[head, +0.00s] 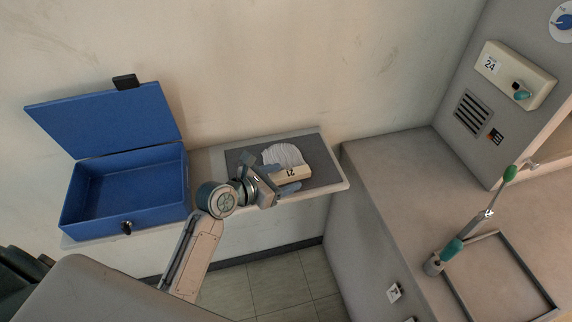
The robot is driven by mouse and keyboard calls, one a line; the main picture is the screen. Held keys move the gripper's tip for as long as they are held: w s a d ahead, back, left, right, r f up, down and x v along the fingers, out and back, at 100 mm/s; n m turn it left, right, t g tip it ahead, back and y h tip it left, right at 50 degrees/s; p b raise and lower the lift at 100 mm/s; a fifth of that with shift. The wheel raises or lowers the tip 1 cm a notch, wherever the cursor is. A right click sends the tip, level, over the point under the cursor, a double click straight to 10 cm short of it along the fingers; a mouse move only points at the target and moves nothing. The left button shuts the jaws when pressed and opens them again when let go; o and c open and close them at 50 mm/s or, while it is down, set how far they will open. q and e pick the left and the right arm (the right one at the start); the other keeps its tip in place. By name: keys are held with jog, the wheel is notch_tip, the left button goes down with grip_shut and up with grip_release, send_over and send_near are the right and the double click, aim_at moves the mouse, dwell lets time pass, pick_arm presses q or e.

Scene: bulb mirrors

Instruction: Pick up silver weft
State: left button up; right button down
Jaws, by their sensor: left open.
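The silver weft (284,154) looks like a pale, ribbed, fan-shaped piece. It lies on a dark grey mat (322,160) on the wall shelf, with a beige block marked 21 (298,173) along its front edge. My left gripper (273,173) is open at the front left of the weft, with its fingers close to the beige block. I cannot tell whether they touch it. The gripper hides part of the block's left end and of the mat. My right gripper is not in view.
An open blue box (125,205), empty inside, stands on the shelf's left part with its lid raised against the wall. To the right is a grey counter (400,190) with a jointed green-and-silver lever (485,215) and a panel marked 24 (514,74). The mat's right end is clear.

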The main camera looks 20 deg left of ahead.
aim_at(294, 172)
pick_arm(q)
jog(key=x, duration=0.2)
jog(key=p+x, duration=0.1)
jog(key=x, duration=0.1)
jog(key=shift+w+a, duration=0.1)
jog(key=shift+w, duration=0.25)
jog(key=shift+s, duration=0.1)
jog(key=shift+c, duration=0.4)
jog(key=shift+f, duration=0.1)
jog(key=c, duration=1.2)
